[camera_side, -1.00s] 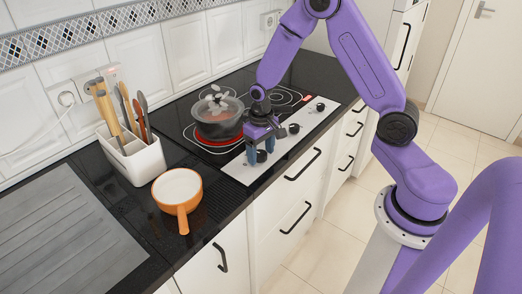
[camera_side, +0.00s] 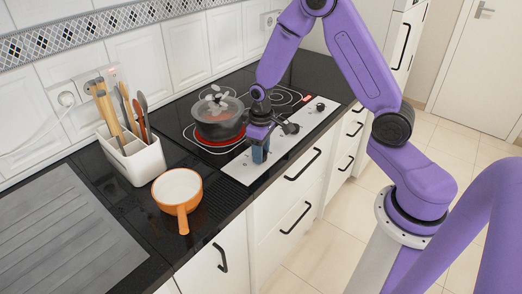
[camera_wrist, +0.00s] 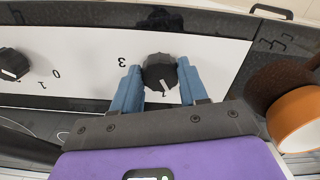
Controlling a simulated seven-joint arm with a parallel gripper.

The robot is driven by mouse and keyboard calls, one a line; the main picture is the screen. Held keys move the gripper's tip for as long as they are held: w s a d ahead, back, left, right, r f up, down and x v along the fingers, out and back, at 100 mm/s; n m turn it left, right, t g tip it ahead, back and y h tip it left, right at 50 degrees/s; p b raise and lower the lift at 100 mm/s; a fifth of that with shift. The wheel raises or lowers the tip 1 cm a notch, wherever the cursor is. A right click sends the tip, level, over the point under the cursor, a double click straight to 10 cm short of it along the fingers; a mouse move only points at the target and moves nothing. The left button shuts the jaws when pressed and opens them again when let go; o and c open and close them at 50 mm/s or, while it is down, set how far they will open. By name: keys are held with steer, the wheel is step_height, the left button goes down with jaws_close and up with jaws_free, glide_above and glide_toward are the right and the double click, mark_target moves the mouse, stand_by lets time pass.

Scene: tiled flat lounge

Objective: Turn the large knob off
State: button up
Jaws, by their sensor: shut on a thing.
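The black knob (camera_wrist: 160,73) at the near-left end of the white control panel (camera_wrist: 80,50) shows between my fingers in the wrist view. Its pale pointer slants towards the bottom of that picture, and a digit 3 is printed to its left. My gripper (camera_side: 260,154) is low over the panel, shut on this knob; in the wrist view its blue fingers (camera_wrist: 159,88) stand on either side of it. In the side view the fingers hide the knob. A covered pot (camera_side: 219,122) stands on a burner that glows red (camera_side: 213,142).
Other knobs sit farther along the panel (camera_side: 320,106), one also in the wrist view (camera_wrist: 12,64). An orange pan (camera_side: 178,188) lies on the counter left of the hob, beside a white utensil holder (camera_side: 135,160). Drawer handles (camera_side: 303,163) project below the counter.

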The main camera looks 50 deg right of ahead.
steer(key=n, duration=0.5)
steer(key=shift+n, duration=0.4)
stand_by(0.4)
steer(key=o, duration=1.1)
steer(key=shift+c, duration=0.2)
steer(key=shift+r, duration=0.1)
step_height(320, 180, up, 17)
steer(key=shift+r, duration=0.15)
